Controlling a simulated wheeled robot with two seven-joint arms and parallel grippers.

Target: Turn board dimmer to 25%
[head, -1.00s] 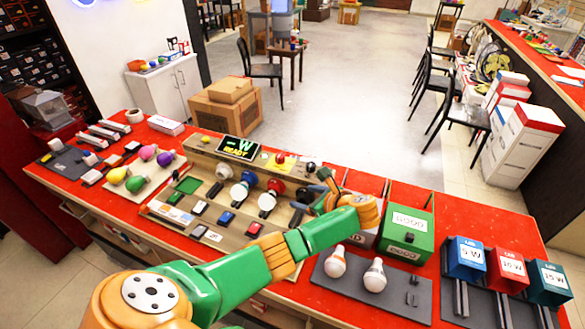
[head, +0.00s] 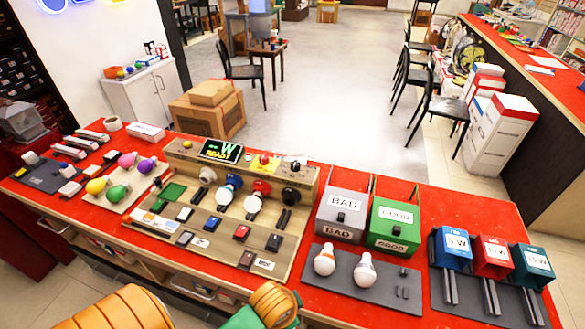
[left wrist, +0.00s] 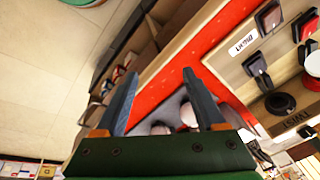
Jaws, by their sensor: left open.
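The wooden test board (head: 230,255) stands on the red counter, with a lit "W READY" display (head: 221,151) on its raised back panel. A dark round knob (head: 294,165) on a pale plate sits at that panel's right end; I cannot read its setting or confirm that it is the dimmer. A black round part (head: 290,195) is below it. In the left wrist view, my left gripper (left wrist: 160,75) is open and empty, tilted over the counter's front edge; a black round part (left wrist: 280,103) beside a "TWIST" label lies to its right. My right gripper is out of view.
A grey BAD box (head: 342,217) and green GOOD box (head: 397,225) stand right of the board. Two bulbs lie on a dark mat (head: 400,290) before them. Coloured bulbs (head: 118,192) lie left. Three watt-labelled boxes (head: 491,256) stand at far right.

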